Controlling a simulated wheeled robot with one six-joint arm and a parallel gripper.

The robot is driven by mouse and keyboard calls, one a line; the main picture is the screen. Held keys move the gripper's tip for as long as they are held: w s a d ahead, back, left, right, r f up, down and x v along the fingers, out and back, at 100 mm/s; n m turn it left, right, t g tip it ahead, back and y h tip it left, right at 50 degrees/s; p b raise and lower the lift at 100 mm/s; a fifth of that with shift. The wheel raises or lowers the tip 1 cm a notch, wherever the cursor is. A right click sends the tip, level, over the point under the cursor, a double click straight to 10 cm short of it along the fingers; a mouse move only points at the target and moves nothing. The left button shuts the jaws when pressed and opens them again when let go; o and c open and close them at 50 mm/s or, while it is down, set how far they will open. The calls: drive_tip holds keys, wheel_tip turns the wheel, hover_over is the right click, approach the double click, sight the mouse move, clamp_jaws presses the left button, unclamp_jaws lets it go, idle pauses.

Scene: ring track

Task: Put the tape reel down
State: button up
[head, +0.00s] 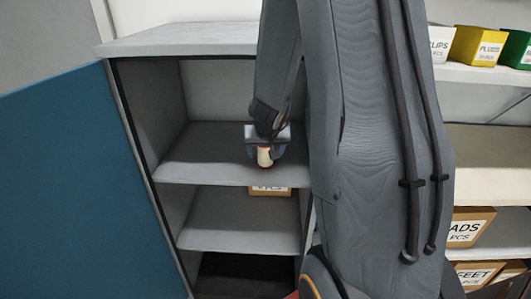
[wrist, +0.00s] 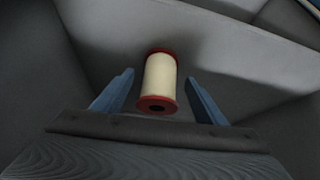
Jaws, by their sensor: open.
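The tape reel (wrist: 160,78) is a cream cylinder with dark red end flanges. In the wrist view it lies between the two blue fingers of my gripper (wrist: 158,98), with a gap on each side. In the head view the reel (head: 264,157) shows at the front of the cabinet's upper shelf (head: 205,165), below my gripper (head: 266,150). The gripper is open around the reel. My arm hides part of the shelf's right side.
The grey cabinet (head: 180,42) has a lower shelf (head: 235,235) with a labelled box (head: 270,190) partly hidden at its back. A blue panel (head: 70,180) stands at left. Labelled boxes, one yellow (head: 478,46), stand on shelves at right. The upper shelf's left part is clear.

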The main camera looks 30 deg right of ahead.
drive_tip(key=p+v, duration=0.4)
drive_tip(key=v, duration=0.4)
drive_tip(key=s+a+r+n+y, duration=0.2)
drive_tip(key=s+a+n+y, duration=0.15)
drive_tip(key=a, duration=0.75)
drive_tip(key=s+a+n+g, duration=0.2)
drive_tip(key=s+a, duration=0.4)
drive_tip(key=s, duration=0.6)
drive_tip(key=shift+a+r+g+p, duration=0.25)
drive_tip(key=shift+g+p, duration=0.1)
drive_tip(key=shift+g, duration=0.55)
drive_tip(key=shift+h, duration=0.25)
drive_tip(key=shift+g, duration=0.3)
wheel_tip(320, 180, down, 4)
drive_tip(key=b, duration=0.4)
drive_tip(key=shift+f, duration=0.2)
